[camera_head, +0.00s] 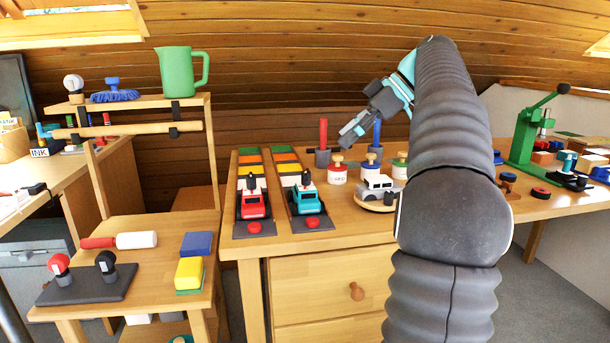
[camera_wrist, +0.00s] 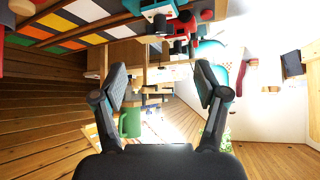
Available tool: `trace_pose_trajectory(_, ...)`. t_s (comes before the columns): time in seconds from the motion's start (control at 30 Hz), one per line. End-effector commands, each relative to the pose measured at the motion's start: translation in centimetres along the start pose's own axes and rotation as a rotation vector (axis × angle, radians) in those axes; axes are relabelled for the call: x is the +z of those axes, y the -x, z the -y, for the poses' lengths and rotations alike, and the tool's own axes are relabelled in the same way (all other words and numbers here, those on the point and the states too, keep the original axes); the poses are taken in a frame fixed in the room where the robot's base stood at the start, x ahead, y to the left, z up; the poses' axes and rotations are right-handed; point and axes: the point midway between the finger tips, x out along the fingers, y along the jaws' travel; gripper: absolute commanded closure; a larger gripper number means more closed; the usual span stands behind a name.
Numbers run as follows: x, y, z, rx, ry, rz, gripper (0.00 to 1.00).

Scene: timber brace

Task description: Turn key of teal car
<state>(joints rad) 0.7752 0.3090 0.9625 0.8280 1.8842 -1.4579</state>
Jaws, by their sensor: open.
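The teal car (camera_head: 307,198) sits on a dark track board at the left part of the wooden desk, in the head view. A small dark upright piece, perhaps its key (camera_head: 306,178), stands at its rear. My gripper (camera_head: 350,132) is above the desk, up and to the right of the teal car, apart from it. In the wrist view my gripper (camera_wrist: 162,82) has its two fingers wide apart with nothing held between them. A teal shape at the top edge of the wrist view may be the teal car, but it is cut off.
A red car (camera_head: 252,204) stands on a parallel track left of the teal one. Each track has a red button in front. A silver car (camera_head: 377,187) on a round wooden stand, several stamps, and red and blue upright handles stand to the right. My arm hides part of the desk.

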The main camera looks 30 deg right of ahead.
Motion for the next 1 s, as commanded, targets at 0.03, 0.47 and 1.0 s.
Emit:
trace_pose_trajectory(0.03, 0.1, -0.9, 0.1, -0.002, 0.001, 0.0, 0.27)
trace_pose_trajectory(0.47, 0.1, -8.8, 0.1, -0.003, -0.002, 0.002, 0.27)
trace_pose_trajectory(1.0, 0.0, -12.6, 0.1, 0.002, -0.003, 0.002, 0.27)
